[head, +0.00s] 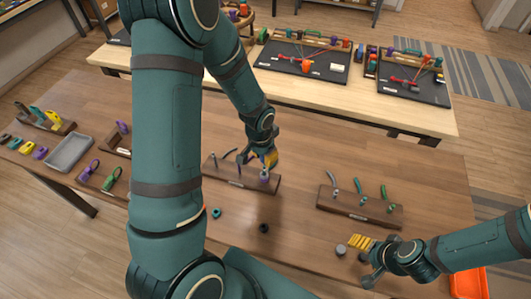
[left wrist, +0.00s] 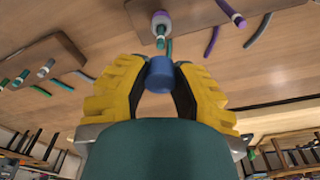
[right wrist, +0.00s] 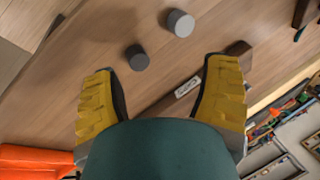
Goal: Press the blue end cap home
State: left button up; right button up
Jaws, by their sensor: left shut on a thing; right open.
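The blue end cap (left wrist: 160,72) is between the yellow fingers of my left gripper (left wrist: 160,80), which is shut on it. In the head view my left gripper (head: 270,160) is over the right part of a dark wooden holder (head: 228,178), and the cap is hidden there. In the left wrist view a teal cord (left wrist: 169,47) and a pale upright piece with a purple band (left wrist: 160,20) show just beyond the cap. I cannot tell whether cap and cord touch. My right gripper (right wrist: 160,70) is open and empty above the table at the right.
Two grey cylinders (right wrist: 137,57) (right wrist: 180,22) stand near my right gripper. Another holder (head: 350,208) carries several cords. A teal ring (head: 216,213) and a dark small piece (head: 263,228) lie on the table. A grey tray (head: 69,153) is at left, an orange bin (head: 468,283) at lower right.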

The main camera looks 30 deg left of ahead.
aim_at(353, 259)
pick_arm(q)
jog(key=shift+f+b, duration=0.35)
jog(key=shift+f, duration=0.4)
pick_arm(e)
jog(key=shift+w+f, duration=0.15)
jog(key=shift+f, duration=0.45)
pick_arm(q)
jog(key=shift+w+f+b, duration=0.1)
jog(key=shift+f+b, duration=0.2)
jog(key=shift+f, duration=0.05)
pick_arm(e)
jog(key=shift+d+f, duration=0.1)
jog(key=shift+f, duration=0.25)
pick_arm(q)
jog(key=shift+f, duration=0.3)
pick_arm(e)
jog(key=shift+f, duration=0.3)
pick_arm(q)
jog(key=shift+f+b, duration=0.4)
jog(key=shift+b, duration=0.3)
pick_arm(e)
jog(key=shift+s+a+f, duration=0.2)
jog(key=shift+s+f, duration=0.25)
pick_arm(q)
jog(key=shift+f+b, duration=0.35)
jog(key=shift+f, duration=0.05)
pick_arm(e)
jog(key=shift+s+f, duration=0.15)
jog(key=shift+f, duration=0.3)
